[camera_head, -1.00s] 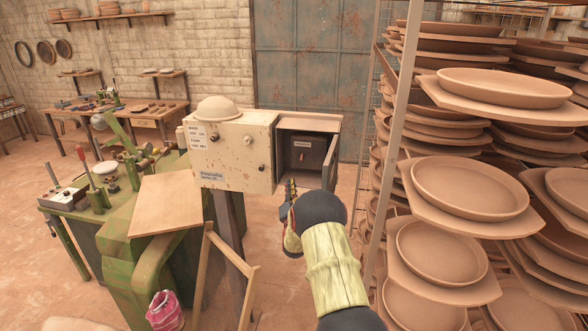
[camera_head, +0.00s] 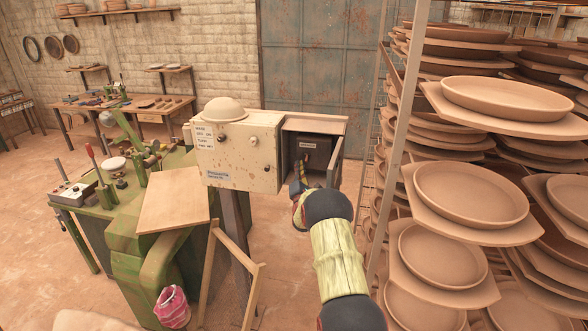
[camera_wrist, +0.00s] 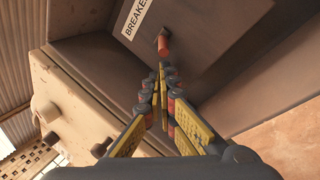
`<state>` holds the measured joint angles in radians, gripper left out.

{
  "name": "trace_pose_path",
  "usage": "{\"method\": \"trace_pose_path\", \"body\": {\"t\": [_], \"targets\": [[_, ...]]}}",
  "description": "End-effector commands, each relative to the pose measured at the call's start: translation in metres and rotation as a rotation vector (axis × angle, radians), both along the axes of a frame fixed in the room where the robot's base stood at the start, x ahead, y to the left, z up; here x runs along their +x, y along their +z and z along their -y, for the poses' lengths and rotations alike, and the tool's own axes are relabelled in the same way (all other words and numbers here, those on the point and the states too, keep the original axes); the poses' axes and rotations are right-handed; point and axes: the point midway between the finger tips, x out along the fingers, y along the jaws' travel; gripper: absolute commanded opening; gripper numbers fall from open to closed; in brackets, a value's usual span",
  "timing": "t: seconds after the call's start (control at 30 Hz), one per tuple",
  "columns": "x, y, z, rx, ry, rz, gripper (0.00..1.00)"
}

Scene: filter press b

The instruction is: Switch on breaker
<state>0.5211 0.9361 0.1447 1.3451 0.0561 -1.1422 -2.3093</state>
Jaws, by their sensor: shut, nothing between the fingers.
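The breaker (camera_head: 314,150) is a dark box inside the open compartment at the right side of the cream cabinet. In the wrist view its dark face (camera_wrist: 205,45) carries a white label reading "BREAKE", cut off by the picture edge. A red-tipped lever (camera_wrist: 163,44) sticks out below the label. My gripper (camera_wrist: 162,72) is shut and empty, its fingertips just short of the lever; I cannot tell whether they touch it. In the head view my gripper (camera_head: 300,172) reaches into the compartment from below and hides the breaker's lower part and lever.
The cream cabinet (camera_head: 236,160) with knobs and labels stands on a post left of the breaker. A rack of clay plates (camera_head: 470,190) stands close on the right of my arm. A green machine (camera_head: 130,240) and a wooden board (camera_head: 173,200) are at left.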

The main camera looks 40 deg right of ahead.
Motion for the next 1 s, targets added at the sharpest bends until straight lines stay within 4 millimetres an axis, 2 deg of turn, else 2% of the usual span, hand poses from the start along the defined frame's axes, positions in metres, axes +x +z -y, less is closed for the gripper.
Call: {"method": "trace_pose_path", "body": {"t": [0.2,1.0], "targets": [[-0.0087,0.0042,0.0032,0.001,0.000,-0.001,0.00],[-0.0102,0.0081,0.0010,0.056,0.001,-0.047,0.00]]}}
